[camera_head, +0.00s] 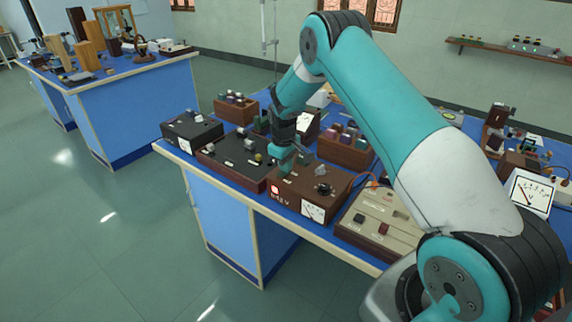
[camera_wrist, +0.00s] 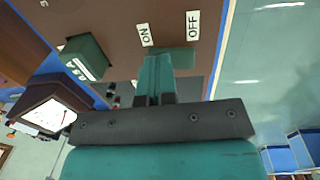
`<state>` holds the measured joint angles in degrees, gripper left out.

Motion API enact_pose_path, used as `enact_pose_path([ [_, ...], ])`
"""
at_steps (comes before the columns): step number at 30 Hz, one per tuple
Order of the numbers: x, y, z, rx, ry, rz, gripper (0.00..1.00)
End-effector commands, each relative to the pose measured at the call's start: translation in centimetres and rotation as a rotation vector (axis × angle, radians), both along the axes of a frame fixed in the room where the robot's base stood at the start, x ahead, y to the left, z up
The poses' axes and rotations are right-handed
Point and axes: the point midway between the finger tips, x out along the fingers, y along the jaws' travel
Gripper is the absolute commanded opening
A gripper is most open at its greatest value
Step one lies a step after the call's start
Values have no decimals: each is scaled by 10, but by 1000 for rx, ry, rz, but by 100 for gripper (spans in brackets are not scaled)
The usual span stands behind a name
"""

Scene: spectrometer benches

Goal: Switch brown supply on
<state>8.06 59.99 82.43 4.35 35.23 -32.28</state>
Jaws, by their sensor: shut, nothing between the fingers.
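The brown supply (camera_head: 297,205) is a box on the blue bench top, with a white dial meter and a red-and-white round mark on its front. In the wrist view its brown top (camera_wrist: 120,15) carries an ON label (camera_wrist: 145,35) and an OFF label (camera_wrist: 193,24) side by side. My gripper (camera_head: 284,166) is shut and empty, low over the supply's left part. In the wrist view my gripper's teal fingers (camera_wrist: 160,62) reach to just below the two labels. They cover the spot there, so I cannot make out the switch or its position, nor whether they touch it.
A black box (camera_head: 232,160) with knobs stands left of the supply, and a beige unit (camera_head: 378,222) with an orange lead stands right. A wooden rack (camera_head: 345,153) stands behind. In the wrist view a dark green block (camera_wrist: 86,57) is left of the fingers. Open floor lies in front.

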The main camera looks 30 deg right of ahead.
Motion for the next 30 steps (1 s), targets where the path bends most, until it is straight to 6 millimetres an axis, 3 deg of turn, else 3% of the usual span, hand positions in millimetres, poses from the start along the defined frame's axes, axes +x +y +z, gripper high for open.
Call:
enact_pose_path([
  [9,-8,15,-2,4,12,6,0],
  [20,-7,15,2,2,8,4,0],
  [23,-7,16,11,3,7,4,0],
  [30,-7,20,53,2,3,5,0],
])
